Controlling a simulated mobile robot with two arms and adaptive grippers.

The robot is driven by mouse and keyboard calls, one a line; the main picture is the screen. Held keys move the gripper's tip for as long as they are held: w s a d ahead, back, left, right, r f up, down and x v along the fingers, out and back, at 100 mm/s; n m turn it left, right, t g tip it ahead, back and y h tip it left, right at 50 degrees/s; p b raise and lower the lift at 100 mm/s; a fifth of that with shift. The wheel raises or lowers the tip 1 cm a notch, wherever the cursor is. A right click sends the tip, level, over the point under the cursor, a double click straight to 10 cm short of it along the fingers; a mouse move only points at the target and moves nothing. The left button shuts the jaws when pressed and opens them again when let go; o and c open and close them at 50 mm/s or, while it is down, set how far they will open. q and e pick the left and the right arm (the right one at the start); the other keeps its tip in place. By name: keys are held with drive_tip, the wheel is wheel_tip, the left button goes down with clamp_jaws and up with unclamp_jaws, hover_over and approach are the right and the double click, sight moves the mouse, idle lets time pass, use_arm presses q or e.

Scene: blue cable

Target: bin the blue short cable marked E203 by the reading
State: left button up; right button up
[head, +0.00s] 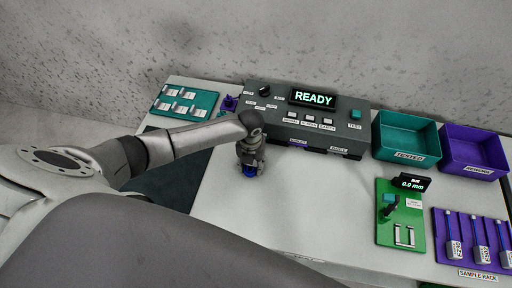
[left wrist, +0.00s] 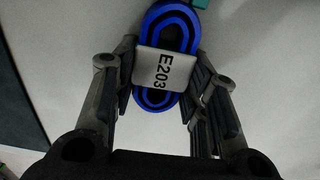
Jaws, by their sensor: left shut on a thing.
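The blue cable (left wrist: 168,28) is a flat coiled loop with a white label reading E203 (left wrist: 164,69). My left gripper (left wrist: 165,78) is shut on it, with the fingers on either side of the label. In the head view my left gripper (head: 249,168) points down over the white table in front of the tester, with a bit of blue at its tip. The tester (head: 310,124) has a display reading READY (head: 314,98). A teal bin (head: 408,156) marked TESTED and a purple bin (head: 473,171) marked REWORK stand right of it. My right gripper is not in view.
A green gauge board (head: 389,231) carries a display reading 0.0 mm (head: 411,184). A purple sample rack (head: 464,254) with labelled cables lies at the right. A teal tray (head: 173,112) with white pieces lies at the back left. The table front of the tester is clear.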

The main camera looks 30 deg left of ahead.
use_arm(q)
drive_tip(key=shift+w+a+r+p, duration=0.1)
drive_tip(key=shift+r+p, duration=1.2)
drive_tip(key=shift+r, duration=0.2)
drive_tip(key=shift+w+r+p, duration=0.1)
drive_tip(key=shift+r+p, duration=1.2)
drive_tip(key=shift+r, duration=0.2)
drive_tip(key=shift+f, duration=0.1)
